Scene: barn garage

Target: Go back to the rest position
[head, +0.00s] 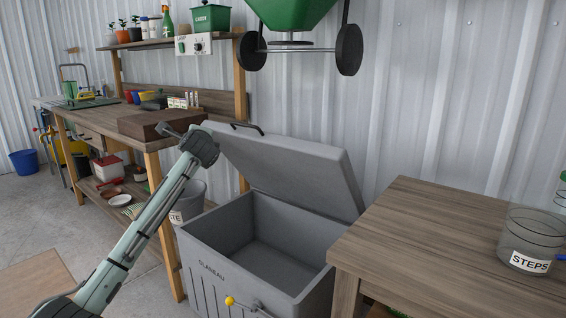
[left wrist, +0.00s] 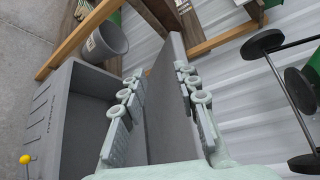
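The inside that I can see is empty. My left arm reaches up from the lower left, and its gripper (head: 195,142) is by the lid's upper left corner. In the left wrist view my left gripper (left wrist: 160,77) has its fingers spread, with the lid (left wrist: 168,110) showing in the gap. I cannot tell if either finger touches it. The box (left wrist: 75,115) is at the left there. My right gripper is not in view.
A wooden table (head: 440,245) with a glass jar (head: 530,235) labelled STEPS stands at the right. A workbench (head: 110,120) is at the left, with a grey bin (head: 187,203) between it and the box. A green hopper (head: 290,10) hangs overhead. A yellow knob (head: 229,300) sticks out in front.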

